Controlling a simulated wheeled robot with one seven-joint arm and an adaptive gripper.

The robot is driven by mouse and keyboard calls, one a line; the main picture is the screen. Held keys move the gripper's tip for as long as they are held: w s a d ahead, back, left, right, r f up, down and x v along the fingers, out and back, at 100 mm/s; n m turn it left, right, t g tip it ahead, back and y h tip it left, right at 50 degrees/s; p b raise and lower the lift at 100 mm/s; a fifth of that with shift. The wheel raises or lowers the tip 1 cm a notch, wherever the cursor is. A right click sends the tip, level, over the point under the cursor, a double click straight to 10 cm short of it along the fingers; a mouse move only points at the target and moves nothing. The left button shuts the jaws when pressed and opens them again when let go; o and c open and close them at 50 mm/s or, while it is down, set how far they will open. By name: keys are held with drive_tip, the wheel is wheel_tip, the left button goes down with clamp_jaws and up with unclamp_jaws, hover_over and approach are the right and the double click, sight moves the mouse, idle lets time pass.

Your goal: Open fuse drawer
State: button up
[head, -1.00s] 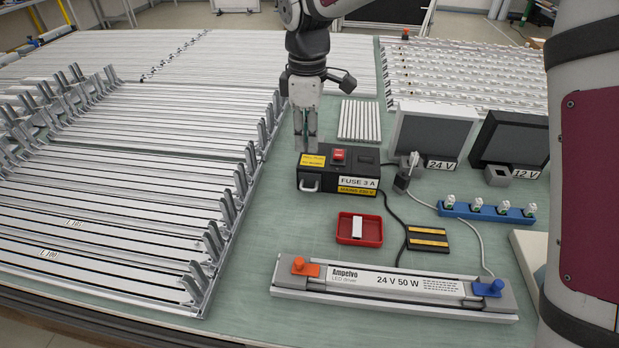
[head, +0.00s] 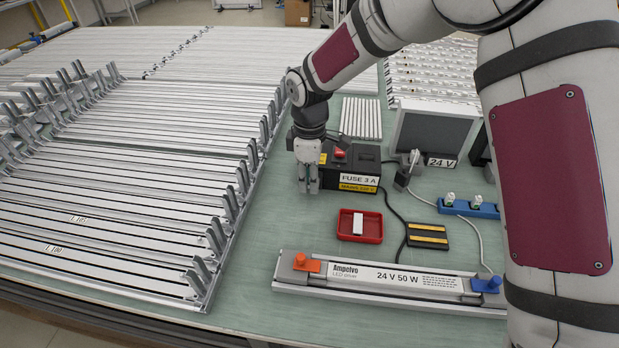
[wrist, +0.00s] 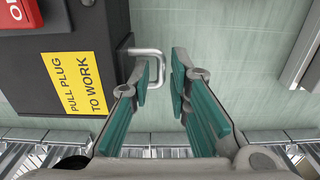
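The black fuse box (head: 349,167) stands on the green bench, with a red switch (head: 340,153) on top and a "FUSE 3 A" label on its front. In the wrist view, the box (wrist: 65,45) is at upper left with its yellow "PULL PLUG TO WORK" label. A metal U-shaped drawer handle (wrist: 159,62) sticks out from its side. The drawer looks closed against the box. My gripper (head: 308,188) points down at this end and hides the handle in the head view. In the wrist view, my gripper (wrist: 164,62) is open, its teal-padded fingers on either side of the handle's outer bar.
A red tray (head: 360,226) with a white piece lies in front of the box. A black block with yellow stripes (head: 427,236), cables and the LED driver (head: 390,280) are nearby. Profile racks (head: 120,190) stand at left. Bare bench lies between racks and box.

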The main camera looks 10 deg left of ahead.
drive_tip(key=shift+c, duration=0.2)
clamp_jaws()
drive_tip(key=shift+s, duration=0.1)
drive_tip(key=s+p, duration=0.2)
drive_tip(key=s, duration=0.4)
drive_tip(key=shift+o, duration=0.2)
unclamp_jaws()
drive_tip(key=shift+r, duration=0.1)
